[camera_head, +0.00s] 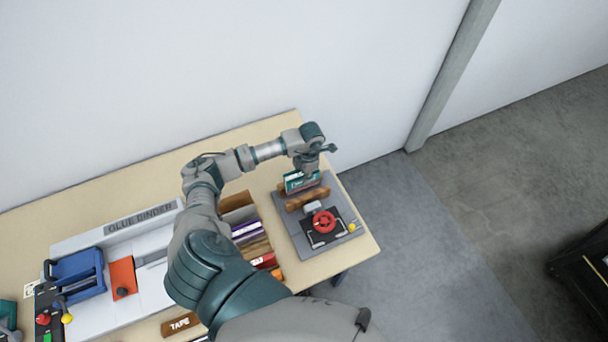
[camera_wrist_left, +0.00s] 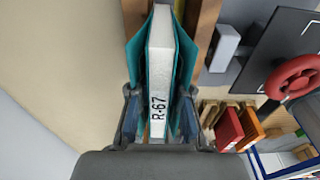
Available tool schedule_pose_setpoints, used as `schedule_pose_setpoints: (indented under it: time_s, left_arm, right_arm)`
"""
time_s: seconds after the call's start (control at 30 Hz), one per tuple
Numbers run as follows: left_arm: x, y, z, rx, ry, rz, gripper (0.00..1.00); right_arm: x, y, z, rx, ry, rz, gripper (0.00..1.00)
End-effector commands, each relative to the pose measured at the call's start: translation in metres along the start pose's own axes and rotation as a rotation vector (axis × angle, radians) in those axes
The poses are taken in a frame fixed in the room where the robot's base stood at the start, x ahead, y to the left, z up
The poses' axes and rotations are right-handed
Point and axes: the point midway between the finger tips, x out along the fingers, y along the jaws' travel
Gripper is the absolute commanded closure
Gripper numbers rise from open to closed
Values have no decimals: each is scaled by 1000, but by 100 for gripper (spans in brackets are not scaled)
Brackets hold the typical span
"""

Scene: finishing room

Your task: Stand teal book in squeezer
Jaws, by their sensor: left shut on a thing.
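The teal book (camera_head: 300,182) is upright at the squeezer (camera_head: 304,223), a grey plate with wooden bars and a red handwheel (camera_head: 324,221). In the left wrist view the teal book (camera_wrist_left: 160,75) shows a white edge marked R-67. My left gripper (camera_head: 308,172) is shut on it from above. In the left wrist view the fingers of my left gripper (camera_wrist_left: 160,112) press on both covers. The book stands between or close beside the wooden bars (camera_head: 306,198); its lower edge is hidden, so I cannot tell if it rests on the plate. My right gripper is not in view.
The glue binder (camera_head: 140,219), with a blue clamp (camera_head: 78,275) and an orange block (camera_head: 123,278), lies further left. A tape box (camera_head: 182,324) is at the front. The wall (camera_head: 220,70) is close behind the table.

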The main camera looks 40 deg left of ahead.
Motion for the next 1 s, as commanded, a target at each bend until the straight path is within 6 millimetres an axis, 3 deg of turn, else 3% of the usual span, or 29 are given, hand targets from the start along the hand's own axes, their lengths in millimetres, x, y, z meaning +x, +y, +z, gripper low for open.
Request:
schedule_pose_setpoints:
  time_s: [0.53,1.0]
  left_arm:
    - [1,3,0,1,-3,-2,100]
    - [-9,1,0,1,-2,0,100]
  right_arm:
    - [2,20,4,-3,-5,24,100]
    - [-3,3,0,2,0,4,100]
